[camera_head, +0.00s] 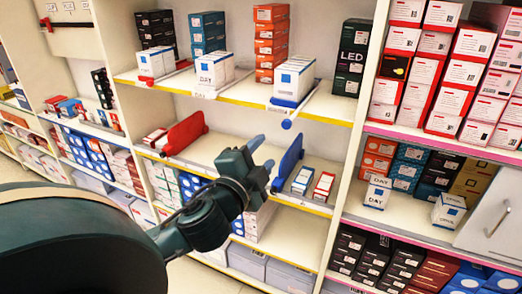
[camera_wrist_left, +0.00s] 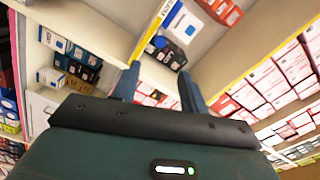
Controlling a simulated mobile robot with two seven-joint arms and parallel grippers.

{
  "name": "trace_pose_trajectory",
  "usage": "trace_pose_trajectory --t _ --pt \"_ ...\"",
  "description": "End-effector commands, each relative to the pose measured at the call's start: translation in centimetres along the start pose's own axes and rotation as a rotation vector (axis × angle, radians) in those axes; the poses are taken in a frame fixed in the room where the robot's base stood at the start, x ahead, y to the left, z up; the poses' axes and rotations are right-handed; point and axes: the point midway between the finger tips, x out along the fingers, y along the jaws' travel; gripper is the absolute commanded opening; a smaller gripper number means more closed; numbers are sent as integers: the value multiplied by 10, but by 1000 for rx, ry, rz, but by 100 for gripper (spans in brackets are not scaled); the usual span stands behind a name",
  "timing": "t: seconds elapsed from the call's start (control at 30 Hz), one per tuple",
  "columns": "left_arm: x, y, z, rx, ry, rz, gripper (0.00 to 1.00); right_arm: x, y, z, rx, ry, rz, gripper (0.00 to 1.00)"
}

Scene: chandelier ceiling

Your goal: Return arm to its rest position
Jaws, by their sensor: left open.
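My left arm comes in from the left in the head view, dark teal and black. My left gripper (camera_head: 263,155) is open, with its fingers pointing right in front of the middle shelf. It looks empty. In the left wrist view the two fingers of the gripper (camera_wrist_left: 158,78) are spread apart with shelves and boxes behind them. My right gripper is in neither view.
A shelving unit of boxes fills the head view. A red divider (camera_head: 185,133) and a blue divider (camera_head: 288,160) stand on the middle shelf near the gripper. White and blue boxes (camera_head: 293,78) stand above. A grey cabinet door (camera_head: 492,222) is at right.

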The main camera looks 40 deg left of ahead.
Motion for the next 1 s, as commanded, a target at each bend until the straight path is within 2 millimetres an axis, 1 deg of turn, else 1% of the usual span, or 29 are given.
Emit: trace_pose_trajectory --t 0.43,0.47,0.5,0.57,0.67,0.7,0.77,0.8,0.87,0.9,0.97,1.0 --pt "0 1 0 -2 -1 3 44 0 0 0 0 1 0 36" --pt "0 4 1 -5 -2 9 44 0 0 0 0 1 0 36" --pt "1 11 3 -14 -6 26 44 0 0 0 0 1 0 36" --pt "2 28 8 -41 -13 70 44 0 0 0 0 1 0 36" --pt "-2 81 20 -127 -37 198 44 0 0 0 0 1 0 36" --pt "-6 109 25 -178 -49 263 44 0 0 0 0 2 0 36" --pt "-17 153 32 -269 -72 365 44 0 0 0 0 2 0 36" --pt "-28 183 35 -335 -90 430 44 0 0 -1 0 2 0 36" --pt "-47 226 37 -438 -119 522 44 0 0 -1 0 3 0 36" --pt "-61 252 38 -509 -139 576 44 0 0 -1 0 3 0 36" --pt "-83 287 36 -614 -173 645 44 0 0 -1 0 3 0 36" --pt "-98 307 34 -680 -195 684 44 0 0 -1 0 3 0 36"
